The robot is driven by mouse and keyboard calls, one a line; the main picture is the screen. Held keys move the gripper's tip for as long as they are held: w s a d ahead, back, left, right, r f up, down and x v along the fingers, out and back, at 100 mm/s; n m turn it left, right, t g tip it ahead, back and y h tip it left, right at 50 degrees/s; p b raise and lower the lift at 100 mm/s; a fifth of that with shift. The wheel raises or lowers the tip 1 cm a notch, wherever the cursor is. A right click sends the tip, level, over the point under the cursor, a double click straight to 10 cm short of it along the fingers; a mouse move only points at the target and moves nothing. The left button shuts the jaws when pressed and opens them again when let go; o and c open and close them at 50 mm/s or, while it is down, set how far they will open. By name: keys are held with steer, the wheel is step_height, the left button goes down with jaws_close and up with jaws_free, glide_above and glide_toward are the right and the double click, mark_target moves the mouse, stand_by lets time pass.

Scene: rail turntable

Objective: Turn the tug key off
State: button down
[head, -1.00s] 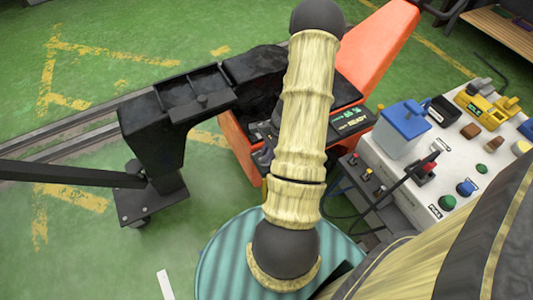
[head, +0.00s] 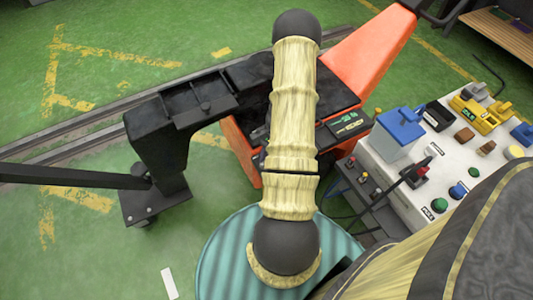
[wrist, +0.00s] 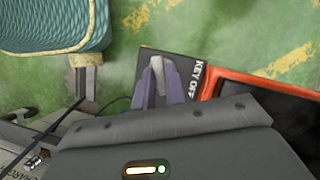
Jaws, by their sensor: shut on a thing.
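The tug (head: 368,50) is orange with a black top, and a small dark display (head: 349,124) sits to the right of my arm in the head view. In the wrist view a dark panel (wrist: 187,60) on the tug carries white lettering that reads KEY OFF. My gripper (wrist: 162,68) shows there as two purple-grey fingers close together over that panel, beside the lettering. In the head view my arm covers the key and most of the gripper.
A white control box (head: 445,160) with coloured buttons, a blue-lidded container (head: 398,130) and yellow parts stands at the right. A ribbed teal drum top (head: 215,262) lies below my arm. A black tow frame (head: 155,140) stands at the left on green floor.

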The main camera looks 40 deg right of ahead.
steer(key=n+g+p, duration=0.1)
steer(key=n+p, duration=0.1)
steer(key=n, duration=0.1)
steer(key=n+g+h+p, duration=0.1)
steer(key=n+p, duration=0.1)
steer(key=n, duration=0.1)
steer(key=shift+w+a+r+n, duration=0.1)
steer(key=shift+w+r+n, duration=0.1)
steer(key=shift+n, duration=0.1)
steer(key=n+g+h+p, duration=0.1)
steer(key=n, duration=0.2)
steer(key=shift+w+n+p, duration=0.1)
steer(key=shift+n+p, duration=0.2)
steer(key=shift+p, duration=0.05)
steer(key=shift+a+f+n+h+p, duration=0.1)
steer(key=shift+n+h+p, duration=0.6)
steer(key=shift+n, duration=0.8)
steer(key=shift+g, duration=0.3)
steer(key=c, duration=1.4)
jaws_free()
steer(key=shift+c, duration=0.2)
steer(key=p+v, duration=0.2)
steer(key=v, duration=1.5)
steer(key=shift+a, duration=0.15)
